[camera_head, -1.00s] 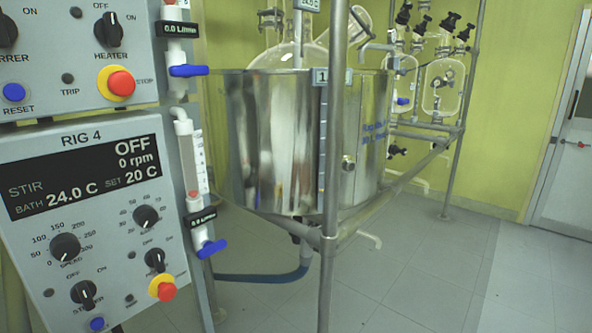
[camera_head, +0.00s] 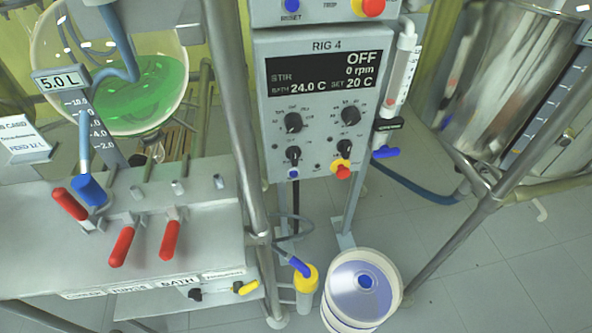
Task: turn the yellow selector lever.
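The yellow selector lever (camera_head: 247,287) is a small handle low in the head view, left of centre. It sits at the right end of a dark fitting on the front face below the grey valve bench (camera_head: 70,262). The lever points right and slightly upward. The fitting behind it is small, so its exact setting cannot be read. My gripper is not in view, and nothing touches the lever.
Several red valve levers (camera_head: 122,246) stand on the bench top. A metal post (camera_head: 236,110) rises just right of the bench. A yellow-topped bottle (camera_head: 306,282) and a white bucket (camera_head: 392,268) stand right of the lever. A control panel (camera_head: 318,48) hangs above.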

